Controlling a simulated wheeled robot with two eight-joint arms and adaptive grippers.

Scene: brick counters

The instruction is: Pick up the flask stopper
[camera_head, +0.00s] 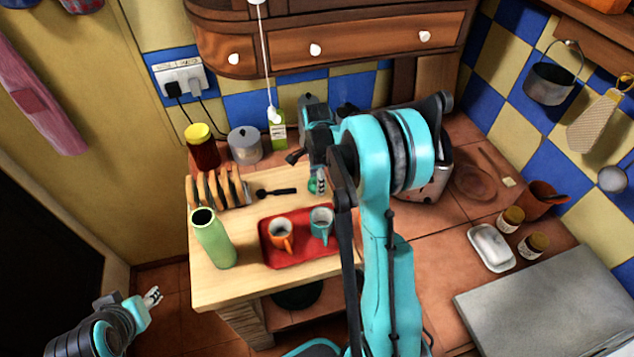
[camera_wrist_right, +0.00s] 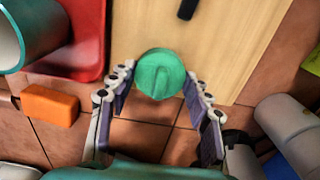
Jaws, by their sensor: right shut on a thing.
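The flask stopper (camera_wrist_right: 160,74) is a round green cap with a raised ridge across its top. My right gripper (camera_wrist_right: 158,85) is shut on it, with a finger on each side. In the head view the stopper (camera_head: 313,186) shows only as a bit of green beside my right gripper (camera_head: 320,181), partly hidden by my arm. A tall light green flask (camera_head: 214,242) with a dark open mouth stands upright on the wooden counter, left of the red tray. My left gripper (camera_head: 153,296) is low at the left, away from the counter; its fingers are too small to judge.
A toast rack (camera_head: 218,190) and a dark spoon-like utensil (camera_head: 277,191) are behind. A toaster (camera_head: 437,165) stands behind my right arm.

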